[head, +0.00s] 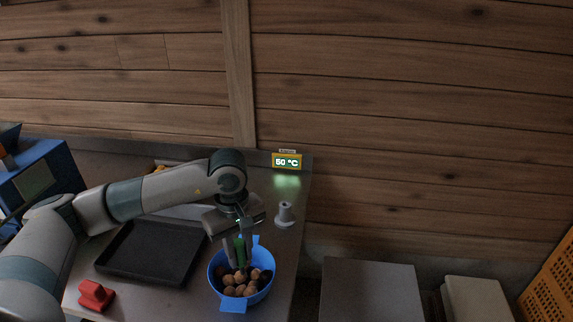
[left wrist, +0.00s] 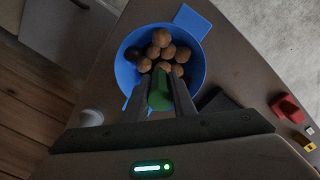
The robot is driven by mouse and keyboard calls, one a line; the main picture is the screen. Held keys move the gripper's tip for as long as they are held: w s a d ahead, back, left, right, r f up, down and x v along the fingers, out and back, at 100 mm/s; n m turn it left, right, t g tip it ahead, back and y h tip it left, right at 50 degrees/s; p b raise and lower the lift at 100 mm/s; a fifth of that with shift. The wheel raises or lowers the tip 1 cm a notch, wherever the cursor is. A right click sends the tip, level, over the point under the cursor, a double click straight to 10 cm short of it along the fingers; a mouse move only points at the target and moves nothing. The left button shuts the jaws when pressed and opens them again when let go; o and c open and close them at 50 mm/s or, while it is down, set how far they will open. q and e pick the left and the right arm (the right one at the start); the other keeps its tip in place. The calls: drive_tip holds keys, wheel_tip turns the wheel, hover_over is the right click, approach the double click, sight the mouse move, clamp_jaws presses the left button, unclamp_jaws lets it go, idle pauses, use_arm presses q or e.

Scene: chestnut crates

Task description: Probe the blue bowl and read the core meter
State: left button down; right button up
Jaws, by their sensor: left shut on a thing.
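The blue bowl (head: 234,306) stands near the front right of the table and holds several brown chestnuts. It also shows in the left wrist view (left wrist: 194,68), with one darker chestnut at its side. My left gripper (head: 239,249) is over the bowl, pointing down, shut on the green-handled probe (left wrist: 159,92). The probe's lower end is among or just above the chestnuts; I cannot tell how deep. The core meter (head: 287,162), a yellow-framed display at the back of the table, is lit and reads 50 °C. My right gripper is not in view.
A grey stand (head: 285,214) is right of my left gripper. A black tray (head: 150,252) lies left of the bowl, and a red object (head: 97,295) is at the front left. A blue machine (head: 38,180) stands at far left. The table's right edge is close to the bowl.

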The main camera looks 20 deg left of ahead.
use_arm(q)
drive_tip(key=shift+r, duration=0.15)
drive_tip(key=shift+r+p, duration=1.45)
drive_tip(key=shift+r, duration=3)
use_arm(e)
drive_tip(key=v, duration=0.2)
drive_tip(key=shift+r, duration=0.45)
use_arm(q)
drive_tip(key=s+d+f+m, duration=0.2)
drive_tip(key=s+d+m, duration=0.3)
drive_tip(key=d+m, duration=0.5)
drive_tip(key=shift+d+m, duration=0.35)
drive_tip(key=shift+m, duration=0.55)
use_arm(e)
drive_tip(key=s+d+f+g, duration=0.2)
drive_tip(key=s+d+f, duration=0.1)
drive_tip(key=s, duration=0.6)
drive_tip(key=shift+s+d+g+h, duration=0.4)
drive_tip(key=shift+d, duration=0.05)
use_arm(q)
drive_tip(key=shift+a, duration=0.15)
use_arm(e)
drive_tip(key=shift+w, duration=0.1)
